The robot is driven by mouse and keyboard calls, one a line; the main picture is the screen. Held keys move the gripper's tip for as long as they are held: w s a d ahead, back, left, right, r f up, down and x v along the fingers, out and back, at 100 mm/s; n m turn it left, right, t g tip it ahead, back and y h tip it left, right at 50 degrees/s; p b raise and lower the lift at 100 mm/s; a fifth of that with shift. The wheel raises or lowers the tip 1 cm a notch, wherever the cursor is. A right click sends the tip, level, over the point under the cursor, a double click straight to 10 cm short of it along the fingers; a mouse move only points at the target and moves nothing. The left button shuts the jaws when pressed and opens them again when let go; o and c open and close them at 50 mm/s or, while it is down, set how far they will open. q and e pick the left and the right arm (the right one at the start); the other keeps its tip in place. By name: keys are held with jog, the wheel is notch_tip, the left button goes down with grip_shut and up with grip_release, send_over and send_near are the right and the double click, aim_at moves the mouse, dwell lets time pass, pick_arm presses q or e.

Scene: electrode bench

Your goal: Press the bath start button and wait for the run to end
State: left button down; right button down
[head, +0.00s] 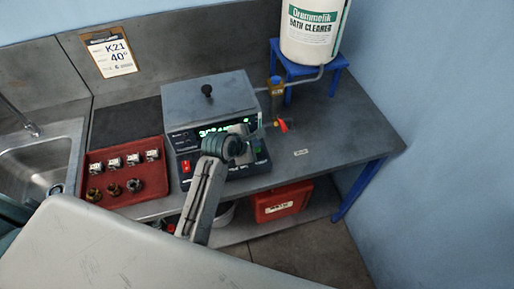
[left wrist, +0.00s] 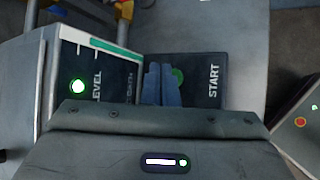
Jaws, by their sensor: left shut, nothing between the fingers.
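The bath (head: 209,98) is a grey box with a black-knobbed lid, standing on the bench. Its front has a lit green display, partly hidden by my left arm, and a red switch (head: 186,166). My left gripper (head: 246,146) is at the right part of the bath's front. In the left wrist view its shut, empty fingers (left wrist: 161,86) are over the dark panel marked START (left wrist: 213,82). The green start button (left wrist: 178,76) shows just beside the fingers, partly covered by them. I cannot tell whether they touch it. A green light (left wrist: 78,87) glows by the LEVEL label.
A red tray (head: 150,181) with several small parts lies left of the bath, near a sink (head: 35,160). A white bath cleaner drum (head: 311,30) sits on a blue stand at the back right, with a tap below. A red box (head: 283,201) is under the bench.

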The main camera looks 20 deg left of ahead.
pick_arm(q)
jog(key=shift+f, duration=0.1)
dwell(0.7)
jog(key=shift+f+p, duration=0.25)
jog(key=shift+p, duration=0.1)
jog(key=shift+f, duration=0.55)
dwell(0.7)
jog(key=shift+r, duration=0.9)
jog(key=shift+r, duration=2.55)
